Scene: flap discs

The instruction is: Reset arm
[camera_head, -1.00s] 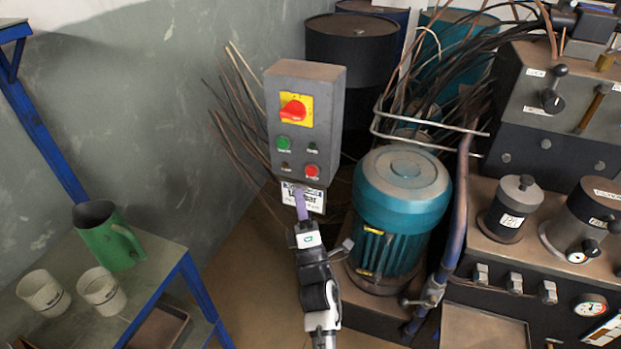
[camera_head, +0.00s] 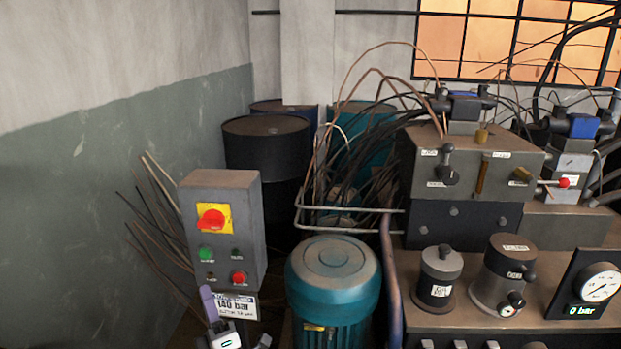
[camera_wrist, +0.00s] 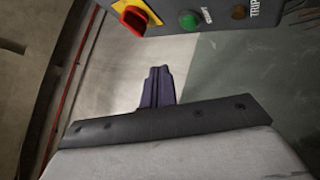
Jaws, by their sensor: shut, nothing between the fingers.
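My gripper (camera_head: 209,304) is at the bottom of the head view, just below and in front of the grey control box (camera_head: 223,229). Its slim purple fingers are together with nothing between them. It also shows in the wrist view (camera_wrist: 157,86), fingers pointing up the picture. The box has a red rotary switch (camera_head: 211,219) on a yellow plate, a green button (camera_head: 206,253) and a red button (camera_head: 239,277). The wrist view shows the red switch (camera_wrist: 134,20) and green button (camera_wrist: 190,19) beyond the fingertips. A white label reading "140 bar" (camera_head: 237,306) hangs under the box, partly covered by my gripper.
A teal motor (camera_head: 332,285) stands right of the box. A pipe rail (camera_head: 345,208) and the machine bench (camera_head: 455,322) with valves and a gauge (camera_head: 597,283) fill the right. Drums (camera_head: 266,150) and loose cables stand behind. The left wall (camera_head: 90,210) side is open.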

